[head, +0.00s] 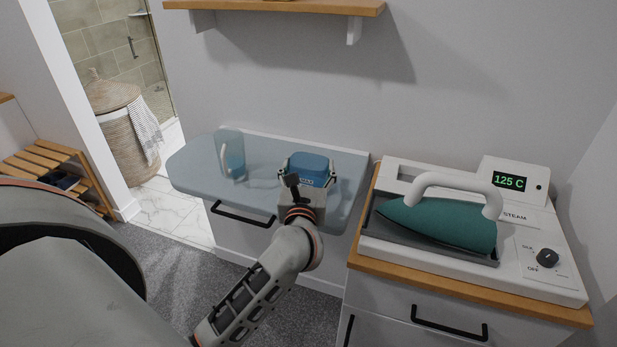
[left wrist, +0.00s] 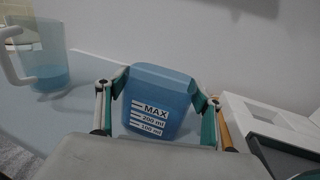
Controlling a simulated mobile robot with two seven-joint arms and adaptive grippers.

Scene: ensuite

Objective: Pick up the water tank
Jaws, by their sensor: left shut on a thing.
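The water tank (head: 308,168) is a small blue box on the pale blue-grey counter (head: 200,167) in the head view. In the left wrist view the blue tank (left wrist: 160,98) shows MAX, 200 ml and 100 ml marks. My left gripper (head: 308,172) is at the tank, with one finger on each side of it; the fingers (left wrist: 160,92) are shut on its sides in the wrist view. The tank looks upright. I cannot tell whether its base touches the counter. My right gripper is not in view.
A clear jug (head: 231,155) with some blue liquid stands left of the tank. At right, a teal iron (head: 440,224) rests on a white steam station (head: 540,250) reading 125 C, on a wood-topped cabinet (head: 465,291). A wooden shelf (head: 280,6) hangs above the counter.

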